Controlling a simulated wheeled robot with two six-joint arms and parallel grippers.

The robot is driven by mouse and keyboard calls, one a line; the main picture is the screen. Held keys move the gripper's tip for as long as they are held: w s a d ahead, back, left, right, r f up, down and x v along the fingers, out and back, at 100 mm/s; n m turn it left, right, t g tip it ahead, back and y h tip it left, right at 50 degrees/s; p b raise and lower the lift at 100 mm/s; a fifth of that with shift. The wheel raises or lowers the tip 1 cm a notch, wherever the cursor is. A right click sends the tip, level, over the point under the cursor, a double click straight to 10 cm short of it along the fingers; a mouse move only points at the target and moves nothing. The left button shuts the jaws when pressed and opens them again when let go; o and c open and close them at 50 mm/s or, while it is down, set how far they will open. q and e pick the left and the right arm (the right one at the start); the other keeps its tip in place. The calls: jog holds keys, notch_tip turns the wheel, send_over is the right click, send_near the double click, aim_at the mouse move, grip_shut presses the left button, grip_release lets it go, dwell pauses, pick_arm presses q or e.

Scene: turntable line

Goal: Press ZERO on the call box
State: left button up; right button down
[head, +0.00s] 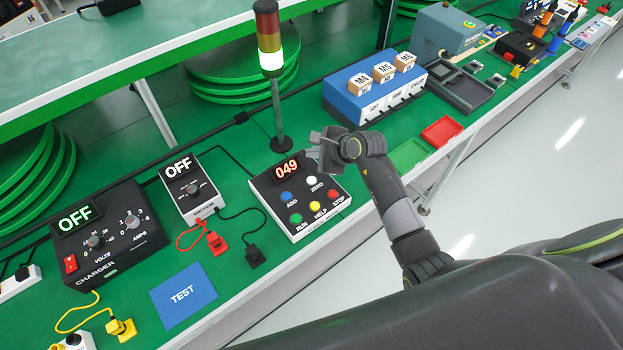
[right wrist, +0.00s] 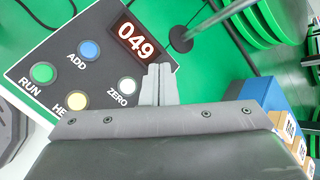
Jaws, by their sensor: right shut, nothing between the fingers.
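The call box (head: 299,196) is a dark panel with a light edge on the green bench, its red display reading 049. Its white ZERO button (head: 311,181) sits below the display, among blue ADD, green RUN, yellow HELP and red STOP buttons. In the right wrist view the ZERO button (right wrist: 127,85) lies just left of the fingertips. My right gripper (head: 316,146) is shut and empty, over the upper right side of the box near the display. It also shows in the right wrist view (right wrist: 160,72). I cannot tell its height above the panel. My left gripper is out of view.
A signal tower (head: 277,110) with its lower section lit white stands behind the box. A meter (head: 190,188) and a charger (head: 108,238) both read OFF at left. A blue TEST mat (head: 184,296) lies in front. Red (head: 441,131) and green trays lie right.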

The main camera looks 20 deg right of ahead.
aim_at(315, 182)
jog(key=shift+d+f, duration=0.1)
jog(key=shift+f, duration=0.05)
jog(key=shift+f, duration=0.15)
notch_tip(315, 182, down, 8)
jog(key=b, duration=0.7)
jog(key=shift+f, duration=0.25)
jog(key=shift+f, duration=0.15)
dwell(1.6)
jog(key=shift+f+b, duration=0.3)
jog(key=shift+b, duration=0.2)
jog(key=shift+s+f+b, duration=0.1)
jog(key=shift+f+b, duration=0.25)
jog(key=shift+f, duration=0.05)
dwell(0.4)
jog(key=shift+r, duration=0.1)
jog(key=shift+r+p, duration=0.7)
jog(key=shift+r, duration=0.05)
